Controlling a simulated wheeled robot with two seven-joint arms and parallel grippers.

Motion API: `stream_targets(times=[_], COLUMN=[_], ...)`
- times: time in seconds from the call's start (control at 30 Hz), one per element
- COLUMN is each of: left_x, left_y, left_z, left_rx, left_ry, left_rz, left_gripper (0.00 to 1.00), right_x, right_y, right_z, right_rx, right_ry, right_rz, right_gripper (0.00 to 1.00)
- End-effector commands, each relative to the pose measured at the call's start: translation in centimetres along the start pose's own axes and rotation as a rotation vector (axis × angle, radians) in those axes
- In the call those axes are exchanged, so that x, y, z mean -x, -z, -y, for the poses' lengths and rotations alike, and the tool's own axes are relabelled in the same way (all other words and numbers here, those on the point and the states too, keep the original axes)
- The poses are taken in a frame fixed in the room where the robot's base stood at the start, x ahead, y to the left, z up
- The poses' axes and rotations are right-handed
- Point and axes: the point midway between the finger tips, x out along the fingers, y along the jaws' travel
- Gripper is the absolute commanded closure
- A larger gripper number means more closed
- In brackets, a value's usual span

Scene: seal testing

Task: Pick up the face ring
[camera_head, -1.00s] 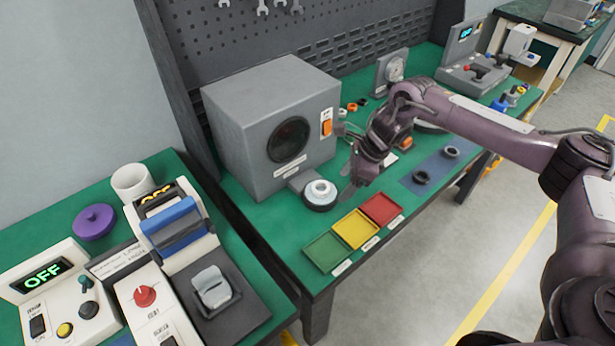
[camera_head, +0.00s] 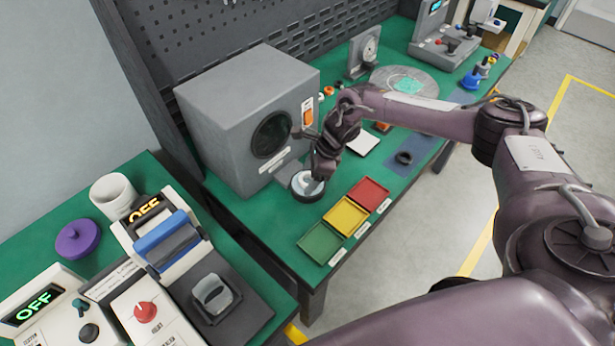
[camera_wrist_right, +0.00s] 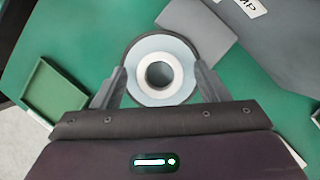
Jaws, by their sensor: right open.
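The face ring appears to be the pale ring with a round central hole (camera_head: 305,183). It sits on a round dark base on the green bench, in front of the grey box. In the right wrist view the ring (camera_wrist_right: 160,98) lies flat between the two fingers. My right gripper (camera_head: 319,172) is right over the ring and partly covers it in the head view. Its fingers (camera_wrist_right: 160,70) are open, one on each side of the ring. I cannot tell whether they touch it. My left gripper is not in view.
The grey box (camera_head: 245,120) stands close behind the ring, with a grey plate (camera_head: 289,172) at its foot. Green (camera_head: 320,243), yellow (camera_head: 345,216) and red (camera_head: 369,191) trays lie in front. A dark ring (camera_head: 404,158) lies on a blue mat to the right.

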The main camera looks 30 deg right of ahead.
Motion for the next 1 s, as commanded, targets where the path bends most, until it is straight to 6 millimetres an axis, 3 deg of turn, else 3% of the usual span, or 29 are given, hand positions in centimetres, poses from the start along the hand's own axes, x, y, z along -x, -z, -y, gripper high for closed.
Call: stream_targets(times=[0.2, 0.57, 1.0], left_x=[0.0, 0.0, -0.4], left_y=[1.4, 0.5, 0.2], left_z=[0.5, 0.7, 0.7], left_rx=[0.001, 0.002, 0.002], left_ry=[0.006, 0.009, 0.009], left_rz=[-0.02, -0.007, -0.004], left_gripper=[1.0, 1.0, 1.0], right_x=[-0.1, 0.0, 1.1], right_y=[0.1, 0.0, -0.5], right_z=[0.0, 0.0, 0.1], right_rx=[0.0, -0.001, 0.0], right_ry=[0.0, 0.0, 0.001], right_rz=[0.0, 0.0, 0.002], right_gripper=[0.35, 0.82, 0.82])
